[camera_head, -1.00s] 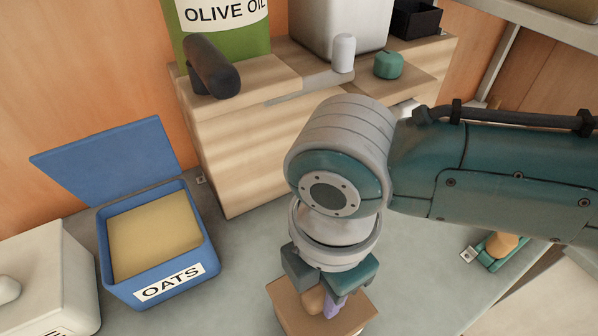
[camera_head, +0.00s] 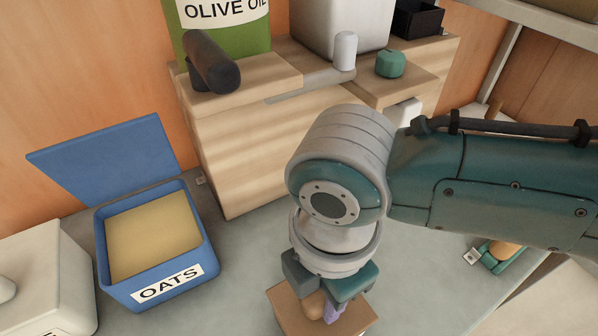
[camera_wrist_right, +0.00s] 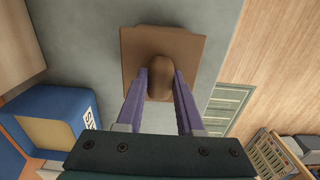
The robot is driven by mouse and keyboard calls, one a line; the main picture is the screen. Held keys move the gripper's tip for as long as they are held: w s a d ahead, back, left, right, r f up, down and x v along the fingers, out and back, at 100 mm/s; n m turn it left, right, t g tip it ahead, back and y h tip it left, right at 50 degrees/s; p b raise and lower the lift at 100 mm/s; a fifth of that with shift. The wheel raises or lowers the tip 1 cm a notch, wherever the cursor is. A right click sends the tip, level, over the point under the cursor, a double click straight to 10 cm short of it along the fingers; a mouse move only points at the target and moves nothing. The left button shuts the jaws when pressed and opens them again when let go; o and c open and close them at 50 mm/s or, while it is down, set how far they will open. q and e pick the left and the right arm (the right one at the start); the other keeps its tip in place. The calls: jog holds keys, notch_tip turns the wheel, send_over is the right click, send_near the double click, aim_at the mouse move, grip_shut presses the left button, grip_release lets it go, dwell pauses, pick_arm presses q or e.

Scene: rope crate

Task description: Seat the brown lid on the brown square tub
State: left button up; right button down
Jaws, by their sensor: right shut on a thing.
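My right gripper (camera_head: 320,304) is at the bottom of the head view, pointing down. Its purple fingers are shut on the rounded brown knob of the brown lid (camera_head: 286,312). In the right wrist view the lid (camera_wrist_right: 135,60) is a flat brown square, with its knob (camera_wrist_right: 160,78) between the fingertips. The brown square tub is mostly or wholly hidden under the lid and gripper. I cannot tell whether the lid touches it or sits flush. My left gripper is not in view.
A blue oats box (camera_head: 200,228) with its lid raised stands left, beside a pale container (camera_head: 50,275). A wooden block (camera_head: 240,165) bearing an olive oil tin (camera_head: 235,40) is behind. A teal item (camera_head: 497,257) lies to the right. Grey counter between is clear.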

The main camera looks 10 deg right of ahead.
jog(key=shift+f, duration=0.1)
jog(key=shift+c, duration=2.3)
grip_release()
jog(key=shift+r, duration=0.4)
notch_tip(320, 180, up, 9)
jog(key=shift+f+p, duration=0.2)
jog(key=shift+p, duration=0.8)
jog(key=shift+r, duration=0.25)
